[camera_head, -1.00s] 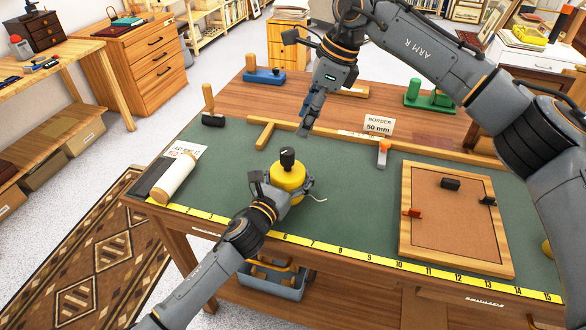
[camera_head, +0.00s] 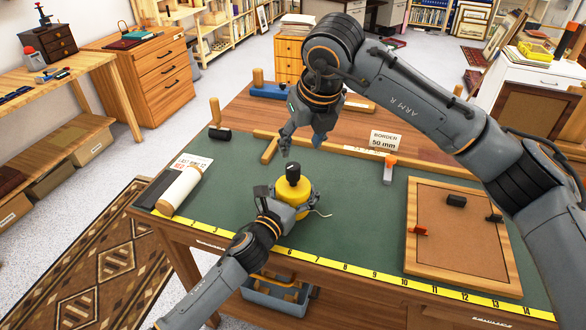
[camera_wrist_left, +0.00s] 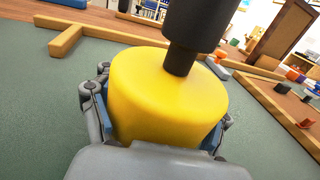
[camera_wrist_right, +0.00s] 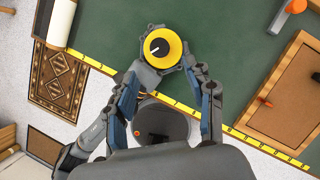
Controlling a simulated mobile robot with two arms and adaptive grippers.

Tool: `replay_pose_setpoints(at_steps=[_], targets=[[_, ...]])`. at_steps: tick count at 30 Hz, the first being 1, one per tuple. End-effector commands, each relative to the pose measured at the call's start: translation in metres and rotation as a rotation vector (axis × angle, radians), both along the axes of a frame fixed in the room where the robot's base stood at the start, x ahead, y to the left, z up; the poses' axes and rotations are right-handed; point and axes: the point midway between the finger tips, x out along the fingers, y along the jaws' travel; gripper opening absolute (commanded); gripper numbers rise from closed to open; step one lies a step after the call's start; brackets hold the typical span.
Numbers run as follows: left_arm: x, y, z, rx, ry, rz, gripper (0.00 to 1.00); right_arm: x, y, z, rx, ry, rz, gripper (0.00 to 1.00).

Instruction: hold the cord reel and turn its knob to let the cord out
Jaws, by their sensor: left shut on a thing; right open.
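The yellow cord reel (camera_head: 293,192) stands upright on the green mat, near its front edge. Its black knob (camera_head: 293,174) sticks up from the top; in the right wrist view the knob (camera_wrist_right: 158,47) shows a white line. My left gripper (camera_head: 291,207) is shut around the reel; the left wrist view shows fingers on both sides of the yellow body (camera_wrist_left: 165,95). My right gripper (camera_head: 302,146) is open and empty, pointing down above and just behind the knob, apart from it.
A wooden frame (camera_head: 412,225) with brown backing lies right on the green mat (camera_head: 350,235). A white roll (camera_head: 180,191) lies left. A wooden strip and the "BORDER 50 mm" card (camera_head: 385,141) are behind. A yellow ruler (camera_head: 330,262) runs along the front edge.

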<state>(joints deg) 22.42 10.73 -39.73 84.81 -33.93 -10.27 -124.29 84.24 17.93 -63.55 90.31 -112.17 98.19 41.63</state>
Motion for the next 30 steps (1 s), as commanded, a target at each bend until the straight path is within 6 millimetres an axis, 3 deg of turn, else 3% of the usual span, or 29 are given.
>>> replay_pose_setpoints(at_steps=[16, 22, 30], targets=[[0.000, 0.000, -0.001, 0.000, 0.001, 0.000, 0.20, 0.033, 0.015, -0.090, -0.001, 0.004, 0.001, 0.54], [0.000, 0.000, -0.001, 0.000, 0.001, 0.000, 0.20, 0.039, 0.017, -0.105, 0.000, 0.003, 0.000, 0.54], [0.000, 0.000, -0.001, 0.000, 0.001, 0.001, 0.20, 0.040, 0.018, -0.107, -0.001, 0.002, 0.001, 0.54]])
